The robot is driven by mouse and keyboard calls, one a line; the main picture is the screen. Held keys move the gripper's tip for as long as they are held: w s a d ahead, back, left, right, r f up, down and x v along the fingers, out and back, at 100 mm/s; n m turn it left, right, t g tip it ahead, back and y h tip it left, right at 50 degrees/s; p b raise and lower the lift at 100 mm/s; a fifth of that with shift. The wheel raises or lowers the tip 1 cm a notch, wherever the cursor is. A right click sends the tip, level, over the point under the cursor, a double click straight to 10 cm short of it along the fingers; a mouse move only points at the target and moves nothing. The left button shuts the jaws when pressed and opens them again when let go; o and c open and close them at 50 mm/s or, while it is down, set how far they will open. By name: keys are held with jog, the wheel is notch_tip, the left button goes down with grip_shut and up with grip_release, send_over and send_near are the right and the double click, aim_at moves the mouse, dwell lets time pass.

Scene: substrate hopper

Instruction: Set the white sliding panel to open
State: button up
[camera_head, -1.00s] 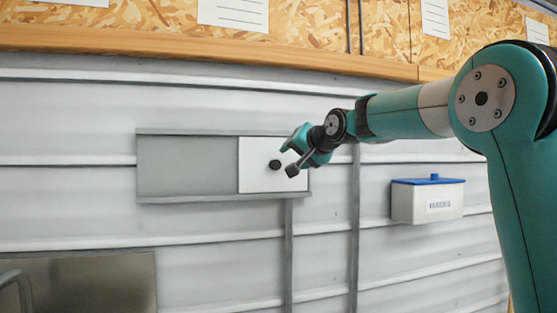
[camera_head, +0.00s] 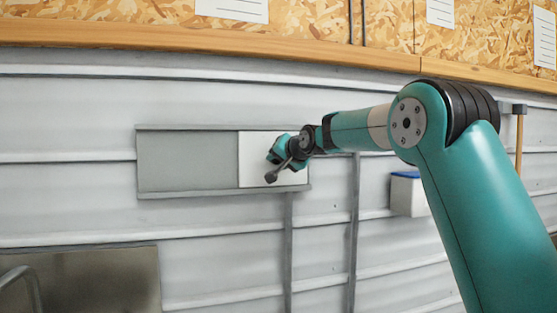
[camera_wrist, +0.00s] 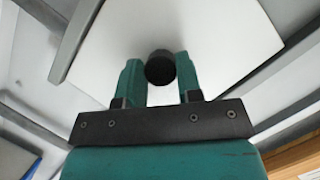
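The white sliding panel (camera_head: 255,145) sits at the right end of a grey frame (camera_head: 160,191) on the wall. The grey area (camera_head: 188,162) fills the left of the frame. The panel also fills the upper part of the wrist view (camera_wrist: 215,35). My gripper (camera_head: 274,152) is at the panel's face and hides the knob in the head view. In the wrist view, the round black knob (camera_wrist: 160,68) sits between the two teal fingertips of my gripper (camera_wrist: 160,75). The fingers meet it on both sides, with no clear gap.
A white box with a blue lid (camera_head: 407,194) is on the wall to the right, partly behind my arm. A wooden ledge (camera_head: 200,48) runs above. A metal panel (camera_head: 95,283) is at the lower left. Grey vertical conduits run below the frame.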

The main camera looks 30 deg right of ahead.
grip_shut()
jog(key=w+a, duration=0.1)
jog(key=a, duration=0.5)
jog(key=w+a, duration=0.1)
jog(key=a, duration=0.5)
jog(key=w+a+p, duration=0.1)
jog(key=a, duration=0.5)
jog(key=shift+w+a, duration=0.35)
jog(key=shift+w, duration=0.05)
jog(key=o, duration=0.6)
grip_release()
jog(key=a+b+v, duration=0.1)
jog(key=b+v, duration=0.5)
jog(key=v, duration=1.1)
jog(key=shift+s+d+b, duration=0.25)
jog(key=shift+d+b, duration=0.15)
jog(key=shift+d, duration=0.1)
jog(key=shift+r, duration=0.15)
